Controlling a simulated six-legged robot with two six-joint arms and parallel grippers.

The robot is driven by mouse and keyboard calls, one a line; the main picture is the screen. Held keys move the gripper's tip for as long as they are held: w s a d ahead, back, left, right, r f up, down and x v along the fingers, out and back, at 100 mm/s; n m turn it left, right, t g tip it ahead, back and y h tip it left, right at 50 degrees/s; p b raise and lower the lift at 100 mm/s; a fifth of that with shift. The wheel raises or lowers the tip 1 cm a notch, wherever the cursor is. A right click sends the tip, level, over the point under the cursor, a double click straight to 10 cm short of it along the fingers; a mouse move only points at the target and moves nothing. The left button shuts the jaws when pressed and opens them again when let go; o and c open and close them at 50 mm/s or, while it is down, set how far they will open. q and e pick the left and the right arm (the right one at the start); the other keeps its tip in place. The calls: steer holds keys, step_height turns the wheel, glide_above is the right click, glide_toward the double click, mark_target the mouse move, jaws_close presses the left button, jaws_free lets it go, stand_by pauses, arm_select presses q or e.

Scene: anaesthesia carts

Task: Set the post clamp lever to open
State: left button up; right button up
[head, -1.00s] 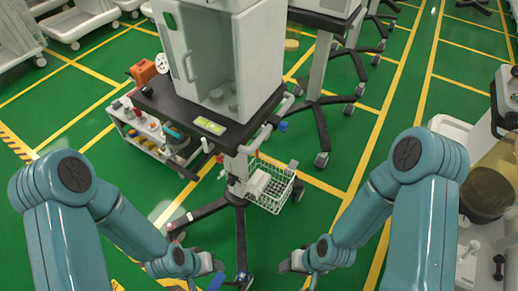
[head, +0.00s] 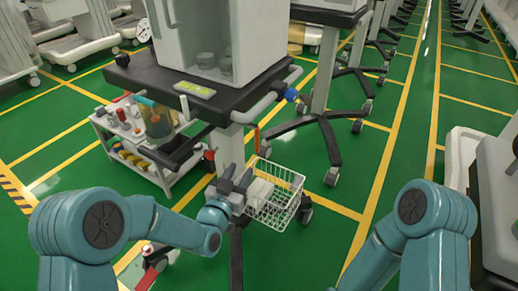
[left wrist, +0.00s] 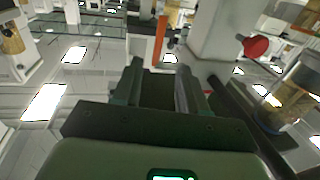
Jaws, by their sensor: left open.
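The cart's white post (head: 230,147) stands under the dark worktop; it also shows in the left wrist view (left wrist: 208,28). An upright orange lever-like strip (head: 257,138) is on the post's right side. In the left wrist view the orange strip (left wrist: 160,40) stands beyond my fingers. A red knob (left wrist: 256,46) is on the post's other side; it is small in the head view (head: 209,155). I cannot tell for sure which is the clamp lever. My left gripper (head: 236,178) is open and empty, in front of the post and below the orange strip. My right gripper is out of view.
A white wire basket (head: 275,200) hangs right of the post, close to my left gripper. The dark worktop (head: 150,82) overhangs it, with a blue-ended rail (head: 290,95). A canister (head: 157,118) hangs at left. Green floor (head: 300,250) is free at right.

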mark_target(256, 144)
arm_select(q)
steer(key=b+x, duration=0.3)
steer(key=x, duration=1.1)
steer(key=shift+w+f, duration=0.1)
steer(key=shift+f, duration=0.05)
steer(key=shift+x, duration=0.8)
jaws_close()
